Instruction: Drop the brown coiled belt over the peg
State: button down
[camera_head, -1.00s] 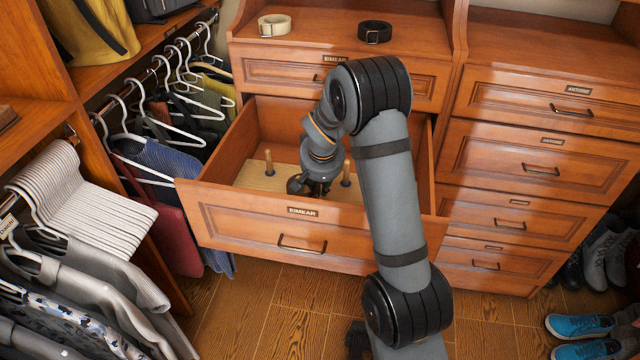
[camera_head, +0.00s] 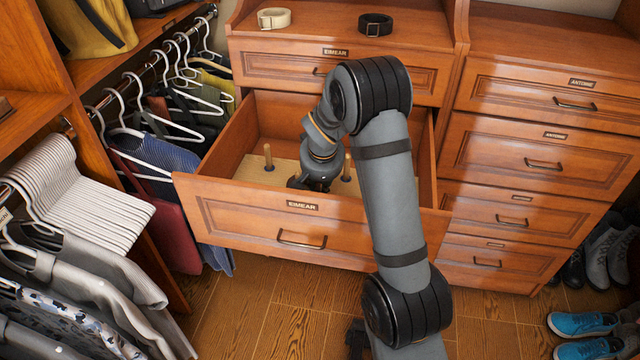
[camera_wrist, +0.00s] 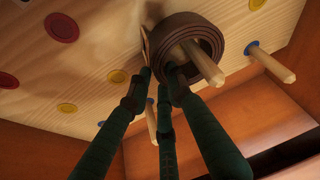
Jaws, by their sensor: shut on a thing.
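The brown coiled belt (camera_wrist: 203,29) shows at the top of the wrist view, with its buckle end (camera_wrist: 147,45) at the coil's left. A wooden peg (camera_wrist: 208,66) comes out through the middle of the coil, so the belt appears to be around it. My gripper (camera_wrist: 162,73) has its dark fingers shut on the belt's left side. How far the coil is down the peg is hard to tell. In the head view my gripper (camera_head: 312,183) is low inside the open drawer (camera_head: 240,215), and the belt is hidden there.
A second peg (camera_wrist: 270,62) stands to the right on the pegboard (camera_wrist: 95,60), which carries coloured discs. Another peg (camera_head: 268,157) is at the left in the head view. The drawer walls close in around my gripper. Cream (camera_head: 273,18) and black (camera_head: 375,24) belts lie on the dresser top.

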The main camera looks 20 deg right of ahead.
jog(key=c, duration=1.5)
grip_release()
jog(key=v, duration=1.2)
